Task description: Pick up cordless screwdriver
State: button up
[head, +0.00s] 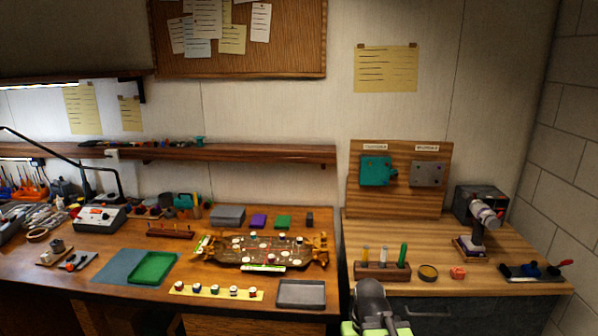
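I cannot clearly pick out the cordless screwdriver at this size. A small teal and dark object (186,203) stands at the back of the left wooden bench, among other small items, and its kind is too small to tell. A dark grey part of my own arm rises at the bottom, in front of the gap between the benches. No gripper fingers show, and nothing is seen held.
The left bench holds an orange-brown racecar chassis (262,250), a green tray (152,268), a grey tray (301,293) and a soldering station (98,219). The right bench holds a wooden tube rack (382,271) and a grey-black machine (482,208). Its middle is mostly clear.

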aim_at(472, 245)
jog(key=u, duration=0.4)
jog(key=k, duration=1.65)
jog(key=z, duration=0.95)
jog(key=i, duration=1.7)
jog(key=z, duration=0.1)
